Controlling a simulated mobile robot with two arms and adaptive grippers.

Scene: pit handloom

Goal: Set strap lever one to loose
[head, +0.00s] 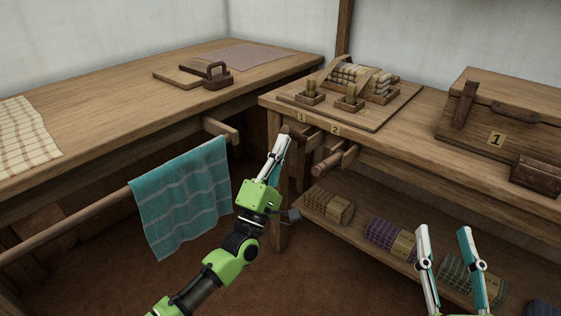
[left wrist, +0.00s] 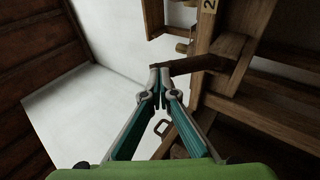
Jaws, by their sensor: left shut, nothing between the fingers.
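A label 1 (head: 301,117) and a label 2 (head: 335,130) sit on the front edge of the right bench. Under label 2 a round wooden handle (head: 330,162) sticks out from the bench. Under label 1 a similar wooden part (head: 299,133) shows, partly behind my left gripper. My left gripper (head: 284,138) is shut and empty at the bench's front left corner, just below label 1. In the left wrist view its fingertips (left wrist: 159,70) are at the end of a dark brown bar (left wrist: 200,65); whether they touch is unclear. My right gripper (head: 444,230) is open and empty.
Two small wooden blocks with upright pegs (head: 350,98) and a strapped bundle (head: 364,76) stand on a board. A chest (head: 505,115) is to the right. Cloth rolls (head: 328,205) lie on the shelf below. A teal towel (head: 182,195) hangs at left.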

